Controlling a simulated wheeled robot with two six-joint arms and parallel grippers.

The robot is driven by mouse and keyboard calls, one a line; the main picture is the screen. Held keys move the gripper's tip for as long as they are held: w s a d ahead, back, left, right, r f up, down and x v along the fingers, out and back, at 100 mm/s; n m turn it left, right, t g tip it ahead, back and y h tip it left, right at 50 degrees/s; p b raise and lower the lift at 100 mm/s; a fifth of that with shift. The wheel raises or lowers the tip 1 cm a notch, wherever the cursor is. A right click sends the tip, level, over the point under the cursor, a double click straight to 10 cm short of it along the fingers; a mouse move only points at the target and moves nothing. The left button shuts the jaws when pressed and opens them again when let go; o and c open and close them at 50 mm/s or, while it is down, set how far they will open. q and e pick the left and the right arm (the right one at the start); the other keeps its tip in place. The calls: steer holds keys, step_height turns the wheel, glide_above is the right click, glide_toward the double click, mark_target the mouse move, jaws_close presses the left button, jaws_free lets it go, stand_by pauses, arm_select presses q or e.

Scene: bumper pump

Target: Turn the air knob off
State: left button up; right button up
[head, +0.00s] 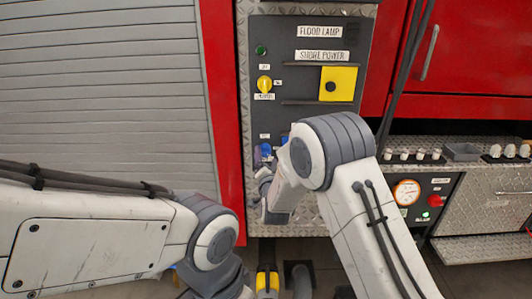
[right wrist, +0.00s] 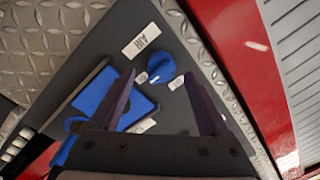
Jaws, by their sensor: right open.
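The air knob is a round blue dial (right wrist: 160,68) on a dark panel, beside a white label reading AIR (right wrist: 141,40). In the head view its blue (head: 266,149) shows low on the panel, partly covered by my right arm. My right gripper (right wrist: 159,78) is open, with its two dark fingers pointing at the panel. The knob shows between and just beyond the fingertips; I cannot tell whether they touch it. In the head view the right gripper (head: 264,180) is mostly behind its own wrist. My left arm comes in from the left, but its fingers are not visible.
A blue square plate (right wrist: 118,98) sits beside the air knob. A gauge (head: 406,192) and red knob (head: 435,201) are at right.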

steer(key=shift+w+a, duration=0.1)
steer(key=shift+w, duration=1.05)
jaws_close()
